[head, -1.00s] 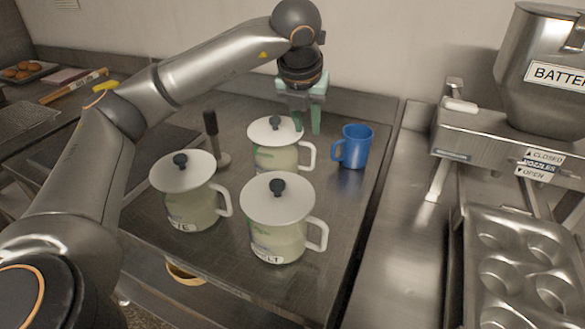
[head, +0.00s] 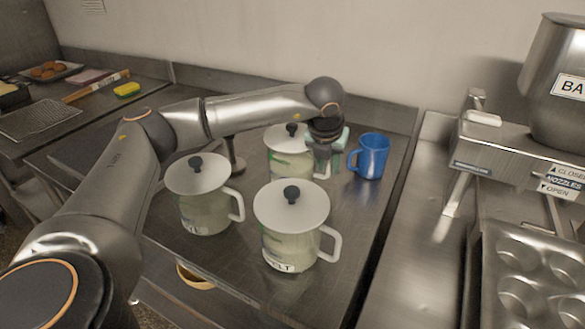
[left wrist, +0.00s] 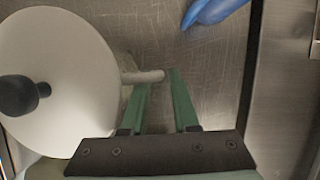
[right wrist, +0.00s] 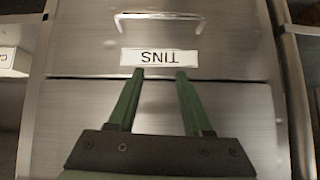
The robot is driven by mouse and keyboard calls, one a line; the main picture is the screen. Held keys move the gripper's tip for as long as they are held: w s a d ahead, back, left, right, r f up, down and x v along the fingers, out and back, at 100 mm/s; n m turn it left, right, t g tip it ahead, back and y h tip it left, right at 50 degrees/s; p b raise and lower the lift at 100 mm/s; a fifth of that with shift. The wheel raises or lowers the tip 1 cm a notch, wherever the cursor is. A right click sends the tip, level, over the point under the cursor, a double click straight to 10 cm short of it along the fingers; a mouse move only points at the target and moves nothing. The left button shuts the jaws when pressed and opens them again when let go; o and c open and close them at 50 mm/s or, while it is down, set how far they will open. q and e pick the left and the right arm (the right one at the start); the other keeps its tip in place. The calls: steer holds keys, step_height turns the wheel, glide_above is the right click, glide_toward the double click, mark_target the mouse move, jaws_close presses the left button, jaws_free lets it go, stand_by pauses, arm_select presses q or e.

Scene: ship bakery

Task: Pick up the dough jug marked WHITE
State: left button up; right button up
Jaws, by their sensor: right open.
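Three cream jugs with white lids and dark knobs stand on the steel counter (head: 300,277). The back jug (head: 288,165) shows no readable label; it also fills the left of the left wrist view, seen from above by its lid (left wrist: 75,75). The left jug (head: 205,213) has a label ending in what looks like YE. The front jug (head: 290,240) has a label ending in LT. My left gripper (head: 326,160) is open at the back jug's handle (left wrist: 145,76), whose end lies at the fingertips. My right gripper (right wrist: 160,75) is open and empty before a drawer front.
A blue mug (head: 371,157) stands close to the right of my left gripper. A batter machine (head: 520,150) and a muffin tin (head: 530,265) are at the right. The drawer (right wrist: 230,50) before my right gripper is labelled TINS.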

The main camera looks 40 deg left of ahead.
arm_select(q)
steer(key=shift+w+f, duration=0.25)
steer(key=shift+f, duration=0.35)
jaws_close()
steer(key=shift+a, duration=0.1)
steer(key=shift+r, duration=0.15)
stand_by(0.8)
